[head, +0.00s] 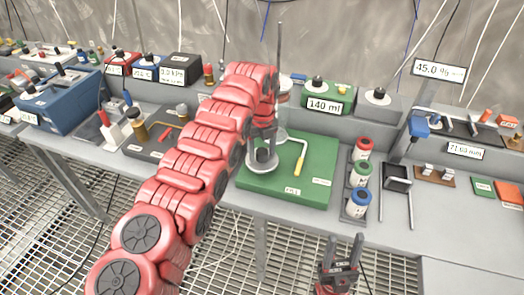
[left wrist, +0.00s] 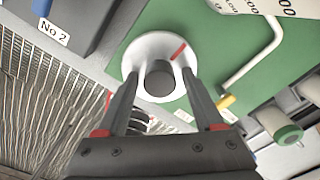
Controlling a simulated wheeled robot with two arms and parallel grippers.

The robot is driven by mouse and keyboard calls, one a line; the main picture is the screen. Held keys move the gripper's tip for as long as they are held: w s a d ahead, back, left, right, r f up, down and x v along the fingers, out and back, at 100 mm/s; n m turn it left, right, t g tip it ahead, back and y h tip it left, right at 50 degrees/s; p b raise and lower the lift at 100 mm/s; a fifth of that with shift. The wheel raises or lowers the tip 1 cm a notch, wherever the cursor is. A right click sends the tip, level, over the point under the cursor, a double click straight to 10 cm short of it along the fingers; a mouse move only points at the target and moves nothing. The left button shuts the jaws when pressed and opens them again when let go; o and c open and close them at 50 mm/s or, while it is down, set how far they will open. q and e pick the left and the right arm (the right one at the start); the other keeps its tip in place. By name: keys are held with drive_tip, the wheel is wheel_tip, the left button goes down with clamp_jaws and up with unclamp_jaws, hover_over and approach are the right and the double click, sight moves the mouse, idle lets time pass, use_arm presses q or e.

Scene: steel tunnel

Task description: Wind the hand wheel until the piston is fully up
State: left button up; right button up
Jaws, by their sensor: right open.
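A white wheel-like disc (left wrist: 135,55) with a red mark and a grey round hub (left wrist: 160,82) sits over the green board (head: 290,190). It also shows in the head view (head: 262,167). A clear cylinder (head: 284,92) and an upright rod (head: 279,45) stand behind my arm; I cannot make out the piston. My right gripper (head: 340,262) is open and empty, in front of the bench.
A bent white rod with a yellow end (head: 299,166) lies to the right of the disc. A "140 ml" sign (head: 324,105) stands behind. Red, green and blue-topped containers (head: 359,176) stand right of the board. A blue box (head: 60,98) is at left.

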sight(263, 150)
idle(0.3)
use_arm(q)
drive_tip(key=shift+r, duration=0.3)
wheel_tip(263, 150, up, 5)
drive_tip(key=shift+d+r+p, duration=0.15)
drive_tip(key=shift+p, duration=0.3)
wheel_tip(263, 150, up, 12)
drive_tip(key=p, duration=1.1)
drive_tip(key=shift+f, duration=0.25)
drive_tip(key=shift+f, duration=0.1)
